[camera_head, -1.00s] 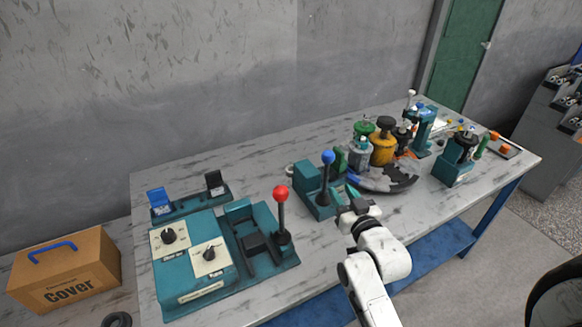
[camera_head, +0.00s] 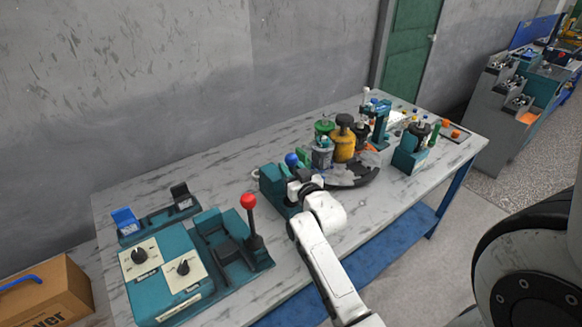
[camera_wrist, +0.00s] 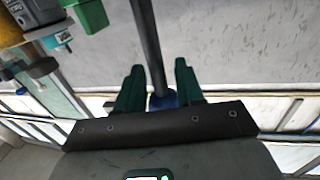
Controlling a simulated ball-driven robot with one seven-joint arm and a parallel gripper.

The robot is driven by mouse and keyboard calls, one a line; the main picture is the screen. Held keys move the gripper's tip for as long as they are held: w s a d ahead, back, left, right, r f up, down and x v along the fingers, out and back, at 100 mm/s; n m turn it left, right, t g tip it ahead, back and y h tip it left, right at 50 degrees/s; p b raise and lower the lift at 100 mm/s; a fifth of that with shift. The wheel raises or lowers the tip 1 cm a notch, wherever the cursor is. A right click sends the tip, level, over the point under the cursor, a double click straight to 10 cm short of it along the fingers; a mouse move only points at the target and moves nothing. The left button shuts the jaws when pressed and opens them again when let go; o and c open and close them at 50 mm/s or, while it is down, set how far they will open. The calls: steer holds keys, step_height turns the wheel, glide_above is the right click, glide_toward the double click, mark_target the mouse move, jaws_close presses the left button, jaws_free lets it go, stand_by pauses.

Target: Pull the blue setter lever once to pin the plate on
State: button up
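The blue setter lever (camera_head: 291,159) stands on its teal base (camera_head: 271,185), left of the motor parts on the bench. In the head view its blue knob shows just behind my gripper (camera_head: 303,183), which hides most of the shaft. In the wrist view the dark shaft runs down between the two green fingers of my gripper (camera_wrist: 158,82). The plate cannot be clearly picked out.
A red-knobbed lever (camera_head: 248,201) stands to the left, beside a teal control box (camera_head: 160,272) with two dials. Several motor parts, including a yellow cylinder (camera_head: 344,140), stand close to the right. A cardboard box (camera_head: 45,295) is at lower left.

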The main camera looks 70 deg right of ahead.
jaws_close()
stand_by(0.3)
stand_by(0.3)
